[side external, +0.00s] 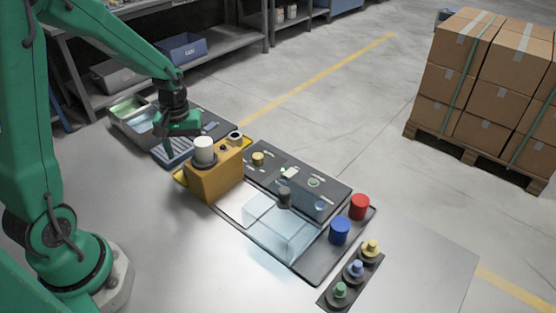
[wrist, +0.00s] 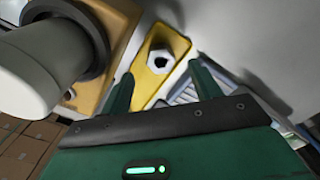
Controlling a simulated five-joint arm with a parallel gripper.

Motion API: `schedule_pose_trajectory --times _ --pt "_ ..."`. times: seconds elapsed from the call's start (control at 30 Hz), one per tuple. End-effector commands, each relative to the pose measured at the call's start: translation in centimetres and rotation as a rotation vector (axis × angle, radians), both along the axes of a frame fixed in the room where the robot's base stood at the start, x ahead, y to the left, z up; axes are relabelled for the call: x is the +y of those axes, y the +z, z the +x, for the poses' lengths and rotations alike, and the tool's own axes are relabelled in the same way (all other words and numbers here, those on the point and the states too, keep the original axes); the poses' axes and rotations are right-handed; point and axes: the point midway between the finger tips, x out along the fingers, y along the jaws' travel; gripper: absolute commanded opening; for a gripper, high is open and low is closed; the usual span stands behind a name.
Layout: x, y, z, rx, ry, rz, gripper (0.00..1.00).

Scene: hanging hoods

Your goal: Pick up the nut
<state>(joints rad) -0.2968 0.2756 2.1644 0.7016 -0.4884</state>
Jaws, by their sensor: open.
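The nut (wrist: 160,59) is a pale hexagonal piece with a dark hole. In the wrist view it lies flat in a yellow tray (wrist: 155,83). My gripper (wrist: 161,69) is open and empty, its two green fingers apart on either side of the tray, with the nut in line with the gap and just beyond the fingertips. In the side view my gripper (side external: 172,145) hangs to the left of an orange-brown block (side external: 213,182).
A white cylinder (side external: 204,146) stands on the block, close left of my fingers in the wrist view (wrist: 25,75). A blue-grey ribbed tray (side external: 172,152) lies beside my gripper. A clear hood (side external: 283,228) and red (side external: 359,207) and blue cylinders (side external: 340,231) stand right.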

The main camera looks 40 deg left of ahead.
Motion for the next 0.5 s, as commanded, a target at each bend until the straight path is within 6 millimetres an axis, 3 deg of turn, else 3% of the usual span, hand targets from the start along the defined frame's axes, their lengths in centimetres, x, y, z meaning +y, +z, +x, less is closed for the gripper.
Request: schedule_pose_trajectory --times 0.3,0.5 --pt "-0.1 -3.4 -0.1 0.004 0.000 -0.001 0.63" --pt "-0.1 -4.5 -0.1 0.001 0.000 0.000 0.63"
